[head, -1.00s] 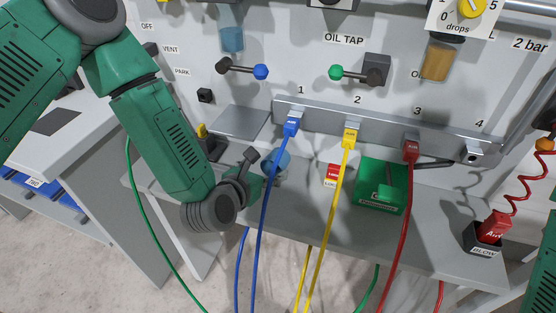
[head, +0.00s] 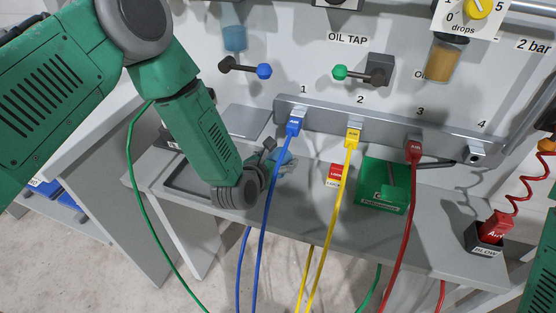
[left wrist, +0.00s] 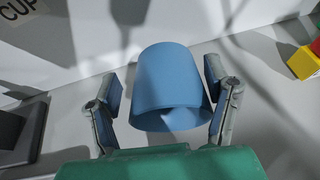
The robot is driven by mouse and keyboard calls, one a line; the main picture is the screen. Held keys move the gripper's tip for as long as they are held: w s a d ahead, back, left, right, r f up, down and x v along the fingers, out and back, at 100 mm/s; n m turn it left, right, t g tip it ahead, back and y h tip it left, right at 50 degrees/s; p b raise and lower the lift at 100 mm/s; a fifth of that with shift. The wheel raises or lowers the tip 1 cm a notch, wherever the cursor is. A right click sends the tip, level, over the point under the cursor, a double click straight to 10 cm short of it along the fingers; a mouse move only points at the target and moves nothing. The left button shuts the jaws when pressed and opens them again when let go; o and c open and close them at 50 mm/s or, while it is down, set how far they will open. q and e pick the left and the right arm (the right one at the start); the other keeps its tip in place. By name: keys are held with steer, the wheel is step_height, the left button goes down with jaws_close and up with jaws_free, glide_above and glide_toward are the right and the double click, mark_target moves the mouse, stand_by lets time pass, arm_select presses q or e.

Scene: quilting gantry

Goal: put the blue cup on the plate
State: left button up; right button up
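The blue cup (left wrist: 168,85) is between the two fingers of my left gripper (left wrist: 162,100) in the left wrist view. Its wider rim is toward the camera. A gap shows between the cup and the left finger; the right finger is very close to it. In the head view my left gripper (head: 275,158) is over the bench and hides most of the cup. I cannot identify a plate for certain; a flat grey square (head: 248,120) lies behind the gripper. My right gripper is not in view.
A dark-rimmed tray (head: 178,186) is on the bench's left end. Blue (head: 264,190), yellow (head: 332,205) and red (head: 402,225) hoses hang from the manifold (head: 385,131). The blue hose runs close by my gripper. A green box (head: 383,200) sits right of it.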

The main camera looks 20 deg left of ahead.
mark_target(278, 152)
arm_select(q)
steer(key=c, duration=0.9)
steer(key=shift+d+r, duration=0.2)
steer(key=shift+d, duration=0.3)
steer(key=shift+c, duration=0.5)
steer(key=shift+a+r, duration=0.15)
steer(key=shift+r, duration=0.35)
steer(key=shift+a+r, duration=0.2)
steer(key=shift+r, duration=0.9)
steer(key=s, duration=0.5)
steer(key=s+a, duration=0.1)
steer(key=s, duration=0.5)
steer(key=s+a+b, duration=0.1)
steer(key=s, duration=0.4)
steer(key=shift+s+a, duration=0.25)
steer(key=shift+s, duration=0.05)
steer(key=shift+s+a, duration=0.15)
steer(key=shift+s, duration=0.05)
steer(key=w+a+r+n+y, duration=0.1)
steer(key=w+a+r+y, duration=0.1)
steer(key=w+a+r, duration=0.1)
steer(key=shift+w+a+r+n, duration=0.4)
steer(key=shift+w+r, duration=0.35)
steer(key=shift+w, duration=0.35)
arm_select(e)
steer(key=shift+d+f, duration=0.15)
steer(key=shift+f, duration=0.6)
arm_select(q)
steer(key=shift+d, duration=0.1)
